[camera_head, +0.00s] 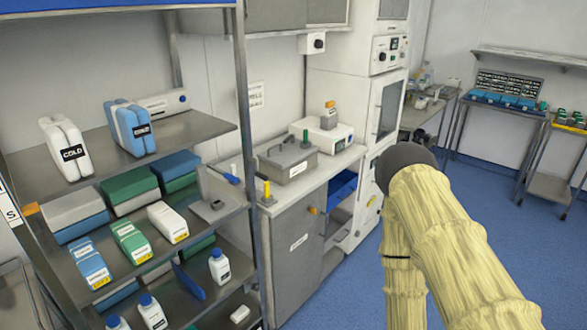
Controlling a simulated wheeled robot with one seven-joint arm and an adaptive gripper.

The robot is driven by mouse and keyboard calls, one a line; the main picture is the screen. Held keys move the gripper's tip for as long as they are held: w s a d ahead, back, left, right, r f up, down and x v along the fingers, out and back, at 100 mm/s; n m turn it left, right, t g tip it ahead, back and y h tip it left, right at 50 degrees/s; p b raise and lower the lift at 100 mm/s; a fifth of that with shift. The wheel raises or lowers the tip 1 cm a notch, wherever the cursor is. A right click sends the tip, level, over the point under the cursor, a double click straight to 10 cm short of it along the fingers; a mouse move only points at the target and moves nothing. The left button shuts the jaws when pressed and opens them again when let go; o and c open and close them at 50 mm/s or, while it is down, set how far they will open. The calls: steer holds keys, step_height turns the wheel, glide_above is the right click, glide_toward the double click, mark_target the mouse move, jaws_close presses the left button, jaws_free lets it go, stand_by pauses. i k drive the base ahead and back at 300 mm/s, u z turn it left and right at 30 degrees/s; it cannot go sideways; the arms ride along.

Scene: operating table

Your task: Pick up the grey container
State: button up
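A grey container (286,161) with a flat lid, a handle on top and a small white label stands on the grey counter (335,165) left of centre. It sits upright, just right of the shelf rack, and no arm part touches it. My arm, in a pale yellow cover, rises at the lower right, well apart from the container. My gripper does not show, so its state is hidden.
A shelf rack (246,120) on the left holds bottles, boxes and a white pack marked COLD (67,148). A white device (321,135) stands behind the container. A tall white cabinet (350,80) stands to its right. Blue floor (490,235) is open at the right.

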mark_target(284, 163)
steer(key=z, duration=1.8)
steer(key=i, duration=1.5)
steer(key=u, duration=3.15)
